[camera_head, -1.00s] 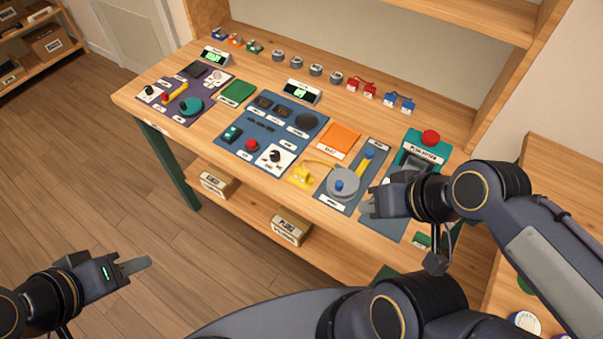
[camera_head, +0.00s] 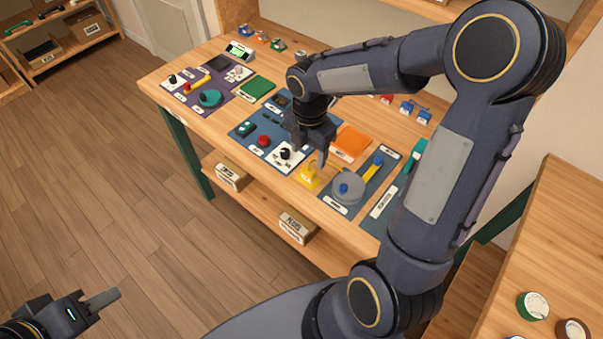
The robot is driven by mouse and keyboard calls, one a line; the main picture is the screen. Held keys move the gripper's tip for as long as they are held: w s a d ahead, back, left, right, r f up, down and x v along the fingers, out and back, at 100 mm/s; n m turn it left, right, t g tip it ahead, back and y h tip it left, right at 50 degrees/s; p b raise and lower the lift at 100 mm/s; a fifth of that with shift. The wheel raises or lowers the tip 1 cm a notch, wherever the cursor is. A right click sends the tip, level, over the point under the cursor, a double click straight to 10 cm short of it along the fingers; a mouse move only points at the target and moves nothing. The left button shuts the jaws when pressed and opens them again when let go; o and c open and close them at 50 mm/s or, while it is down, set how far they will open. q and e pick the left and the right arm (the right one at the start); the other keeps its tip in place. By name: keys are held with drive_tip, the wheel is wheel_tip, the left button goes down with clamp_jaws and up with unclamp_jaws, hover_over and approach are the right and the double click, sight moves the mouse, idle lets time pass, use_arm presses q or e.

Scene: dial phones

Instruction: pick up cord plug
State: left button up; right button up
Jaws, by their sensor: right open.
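A small yellow plug (camera_head: 308,177), which looks like the cord plug, sits near the front edge of the workbench, between the blue panel and the grey dial panel. My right gripper (camera_head: 309,157) points down just above and behind it, open and empty, with its fingers close to the plug. Whether a finger touches the plug I cannot tell. The plug's cord is mostly hidden by the gripper. My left gripper (camera_head: 103,299) is at the lower left over the floor, away from the bench; only one finger shows clearly.
An orange pad (camera_head: 351,142) lies right of the gripper. My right arm hides much of the bench's right side.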

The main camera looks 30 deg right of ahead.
sight(308, 170)
drive_tip(key=f, duration=0.7)
drive_tip(key=shift+s+a, duration=0.15)
drive_tip(key=shift+s, duration=0.2)
drive_tip(key=c, duration=1.1)
